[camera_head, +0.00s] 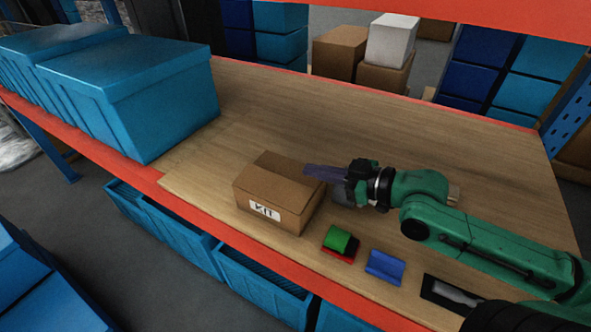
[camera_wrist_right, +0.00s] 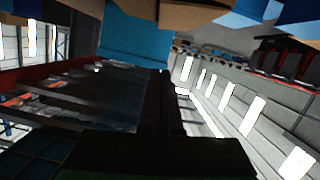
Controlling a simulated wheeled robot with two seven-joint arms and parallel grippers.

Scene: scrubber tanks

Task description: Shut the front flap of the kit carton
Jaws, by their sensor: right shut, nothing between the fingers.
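The brown kit carton (camera_head: 250,203) stands upright on the wooden shelf, with a white KIT label on its front face. Its top panels look nearly flat across the opening. I cannot tell whether the front flap lies fully down. My right gripper (camera_head: 310,170) is shut and empty. Its fingers reach in from the right over the carton's top, near the right rear edge; contact cannot be told. In the right wrist view the dark fingers (camera_wrist_right: 160,105) show, and the carton cannot be made out for certain. My left gripper is not in view.
Large blue lidded bins (camera_head: 130,90) stand left of the carton. A green and red item (camera_head: 340,242), a blue item (camera_head: 385,266) and a dark tray (camera_head: 452,296) lie front right. An orange beam (camera_head: 200,214) edges the shelf. The wood behind the carton is clear.

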